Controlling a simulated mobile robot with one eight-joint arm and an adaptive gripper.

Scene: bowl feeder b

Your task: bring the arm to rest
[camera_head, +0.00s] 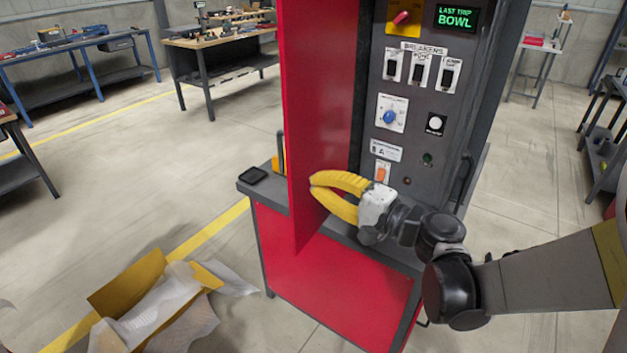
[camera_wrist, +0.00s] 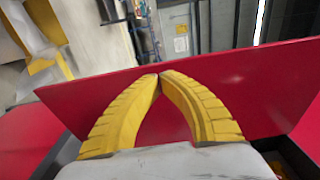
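My gripper (camera_head: 313,183) is in front of the open red cabinet door (camera_head: 320,95) in the head view. Its two yellow fingers bow outward and their tips meet; nothing shows between them. In the wrist view the closed fingertips (camera_wrist: 160,77) lie across the red door panel (camera_wrist: 255,85), near its edge. I cannot tell whether they touch it. My arm reaches in from the right of the head view, bent at the black joints.
The grey control panel (camera_head: 412,130) behind my gripper carries breakers, a blue knob (camera_head: 390,117), an orange switch (camera_head: 382,173) and a "LAST TRIP BOWL" display (camera_head: 456,18). An open carton (camera_head: 150,305) stands on the floor at lower left. Workbenches stand farther back.

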